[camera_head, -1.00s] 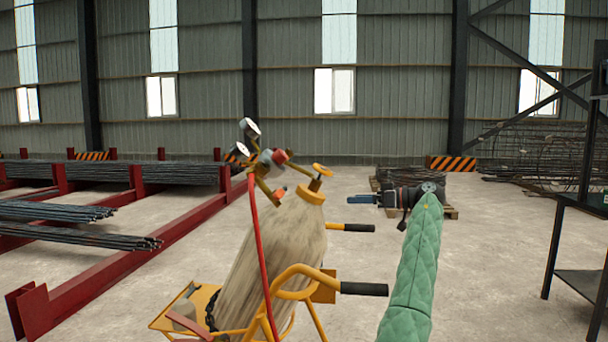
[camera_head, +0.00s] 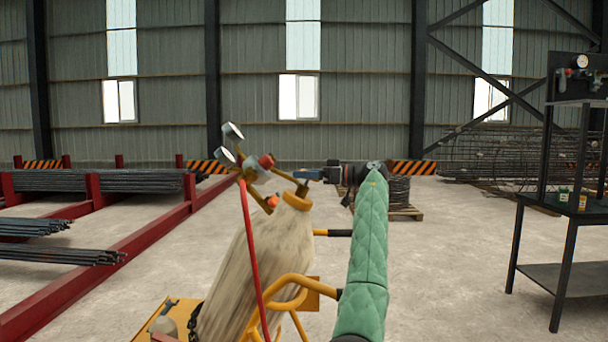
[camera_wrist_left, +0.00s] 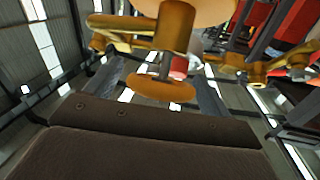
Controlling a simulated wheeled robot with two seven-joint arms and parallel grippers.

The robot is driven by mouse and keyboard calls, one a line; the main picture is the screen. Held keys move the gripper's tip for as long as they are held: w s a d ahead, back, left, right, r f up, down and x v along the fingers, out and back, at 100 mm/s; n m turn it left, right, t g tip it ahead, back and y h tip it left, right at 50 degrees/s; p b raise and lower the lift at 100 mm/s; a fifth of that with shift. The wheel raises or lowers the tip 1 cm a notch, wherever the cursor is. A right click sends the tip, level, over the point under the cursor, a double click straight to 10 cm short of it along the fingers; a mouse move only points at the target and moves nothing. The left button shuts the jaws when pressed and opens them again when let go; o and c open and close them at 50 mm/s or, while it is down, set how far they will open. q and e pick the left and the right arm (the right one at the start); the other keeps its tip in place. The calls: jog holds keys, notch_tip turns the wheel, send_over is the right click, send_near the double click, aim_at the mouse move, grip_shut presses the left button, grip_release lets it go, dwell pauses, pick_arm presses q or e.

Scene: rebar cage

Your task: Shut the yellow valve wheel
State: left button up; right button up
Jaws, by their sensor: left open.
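The yellow valve wheel (camera_head: 306,175) sits on top of the worn, tilted gas cylinder (camera_head: 262,262), above its orange collar. In the left wrist view the wheel (camera_wrist_left: 162,89) is an orange-yellow disc seen on its stem, between the two grey fingers. My left gripper (camera_head: 318,174) is open, with its fingertips at the wheel from the right, partly overlapping it in the head view. I cannot tell whether the fingers touch the wheel. My right gripper is not in view.
Gauges (camera_head: 230,143) and a regulator stand left of the wheel, with a red hose (camera_head: 252,248) hanging down. The yellow trolley (camera_head: 285,285) holds the cylinder. Red racks (camera_head: 150,240) with rebar lie left; a dark stand (camera_head: 567,215) is right.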

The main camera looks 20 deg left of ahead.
pick_arm(q)
jog(key=shift+a, duration=0.45)
jog(key=shift+c, duration=0.4)
jog(key=c, duration=0.9)
